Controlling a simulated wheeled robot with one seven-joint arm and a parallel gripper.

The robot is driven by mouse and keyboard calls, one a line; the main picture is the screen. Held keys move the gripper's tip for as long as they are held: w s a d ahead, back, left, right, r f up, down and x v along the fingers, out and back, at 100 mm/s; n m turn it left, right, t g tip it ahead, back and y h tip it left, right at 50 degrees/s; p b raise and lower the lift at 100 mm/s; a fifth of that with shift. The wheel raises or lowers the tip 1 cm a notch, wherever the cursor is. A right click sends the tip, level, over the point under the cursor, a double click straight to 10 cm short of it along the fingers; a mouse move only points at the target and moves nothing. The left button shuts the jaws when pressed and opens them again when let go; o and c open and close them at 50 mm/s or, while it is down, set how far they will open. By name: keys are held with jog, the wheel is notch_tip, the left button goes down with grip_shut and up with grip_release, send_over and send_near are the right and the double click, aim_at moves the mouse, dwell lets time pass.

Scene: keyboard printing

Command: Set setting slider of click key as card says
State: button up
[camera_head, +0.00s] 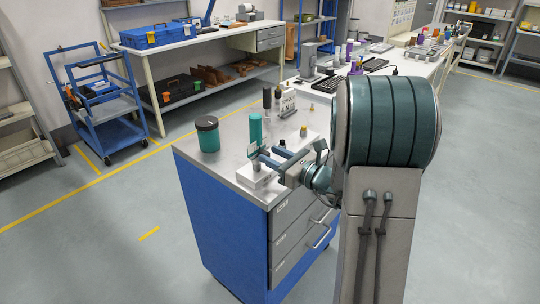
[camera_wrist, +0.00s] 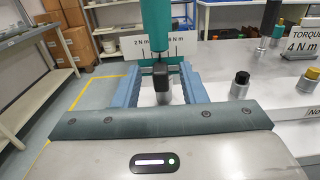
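The teal click key (camera_head: 255,128) stands upright at a white base (camera_head: 250,178) on the cabinet top. Its teal body also shows in the wrist view (camera_wrist: 156,28). A scale plate (camera_wrist: 132,46) behind it reads 2 N m at left; the right-hand figure is hard to read. A black-topped slider (camera_wrist: 161,72) sits below the teal body, between my fingers. My gripper (camera_wrist: 160,70) is open around it, with a gap showing on each side; it also shows in the head view (camera_head: 266,151). The card (camera_wrist: 305,46) reads TORQUE 4 N m, and stands behind to the right (camera_head: 287,102).
A dark teal jar (camera_head: 207,134) stands at the cabinet's left. A black-topped grey piece (camera_wrist: 240,86) and a gold-topped piece (camera_wrist: 309,80) stand right of my gripper. A tall dark-handled tool (camera_head: 267,100) stands behind. The front-left cabinet top is clear.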

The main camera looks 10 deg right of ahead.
jog(key=v, duration=1.2)
jog(key=shift+b, duration=0.45)
jog(key=shift+s+d, duration=0.1)
jog(key=shift+s, duration=0.05)
